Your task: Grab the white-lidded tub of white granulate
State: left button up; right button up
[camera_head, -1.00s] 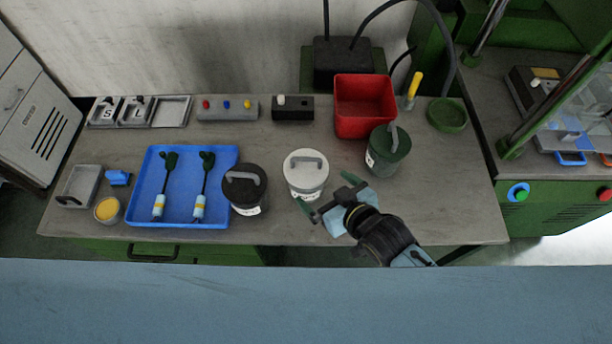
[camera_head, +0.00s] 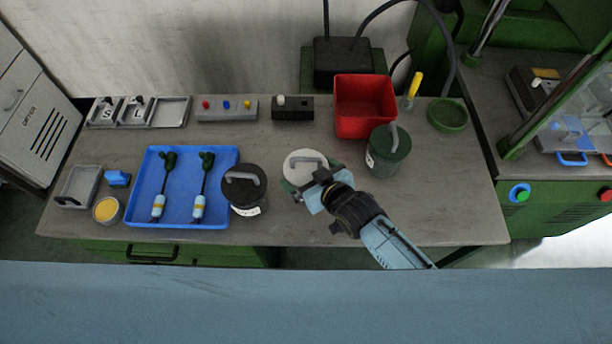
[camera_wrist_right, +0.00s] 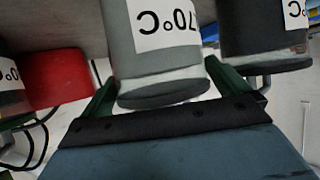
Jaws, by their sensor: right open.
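The white-lidded tub (camera_head: 304,165) stands upright near the front edge of the bench, between a black-lidded tub and a green-lidded tub. My right gripper (camera_head: 312,180) is open at its front side and covers much of its body in the head view. In the right wrist view the tub (camera_wrist_right: 160,45) appears upside down with a "70°C" label. There it sits between the two green fingers of my right gripper (camera_wrist_right: 165,90), which lie on either side of it. I cannot tell whether the fingers touch it. My left gripper does not show.
The black-lidded tub (camera_head: 243,187) stands close on the left, the green-lidded tub (camera_head: 388,150) close on the right. A red bin (camera_head: 364,105) is behind. A blue tray (camera_head: 182,216) with two parts lies further left. Bare bench lies behind the white-lidded tub.

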jog(key=c, duration=0.9)
jog(key=shift+r, duration=0.1)
jog(key=shift+c, duration=0.3)
